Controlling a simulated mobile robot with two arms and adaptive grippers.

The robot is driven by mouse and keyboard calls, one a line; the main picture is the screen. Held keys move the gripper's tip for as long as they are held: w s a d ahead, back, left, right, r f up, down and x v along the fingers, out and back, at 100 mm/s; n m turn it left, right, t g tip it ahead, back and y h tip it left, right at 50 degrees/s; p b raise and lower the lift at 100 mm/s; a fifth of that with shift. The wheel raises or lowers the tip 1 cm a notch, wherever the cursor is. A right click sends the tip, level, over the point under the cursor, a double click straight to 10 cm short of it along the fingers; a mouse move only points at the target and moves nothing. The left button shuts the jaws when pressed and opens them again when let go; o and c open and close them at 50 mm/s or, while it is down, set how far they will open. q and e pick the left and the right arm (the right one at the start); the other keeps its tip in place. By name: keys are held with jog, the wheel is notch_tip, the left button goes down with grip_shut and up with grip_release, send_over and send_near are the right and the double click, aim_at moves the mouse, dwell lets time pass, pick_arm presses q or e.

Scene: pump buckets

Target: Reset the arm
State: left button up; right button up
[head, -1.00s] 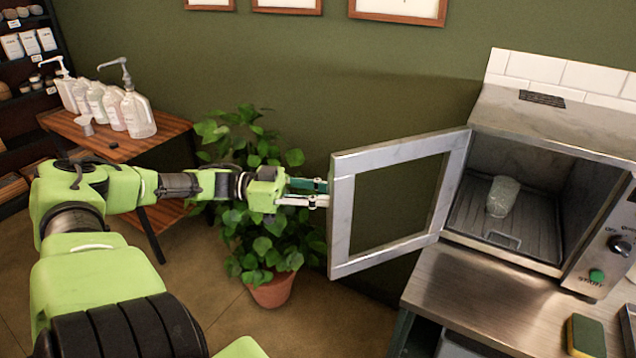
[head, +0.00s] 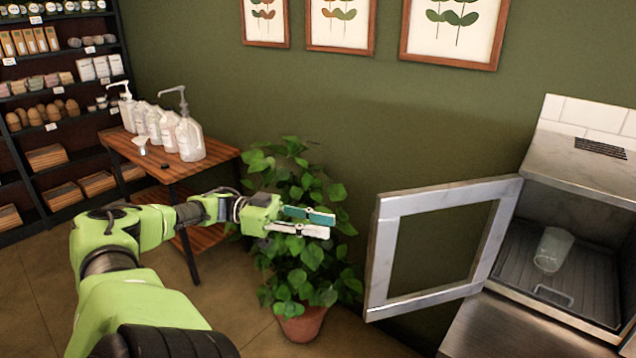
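My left arm reaches in from the left. Its green gripper (head: 312,222) is in mid-air in front of the potted plant, left of the oven door. Its two fingers, one with a teal face and one pale, lie a little apart with nothing between them. The door (head: 383,253) is a metal frame with a window and stands swung open to the left. The gripper is clear of the door frame. My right gripper is out of view.
The oven (head: 588,170) at the right holds a clear cup (head: 554,249) on its ribbed floor. A potted plant (head: 303,325) stands behind my gripper. A wooden table (head: 222,158) with several pump bottles (head: 189,140) and a shelf (head: 62,150) are at the left.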

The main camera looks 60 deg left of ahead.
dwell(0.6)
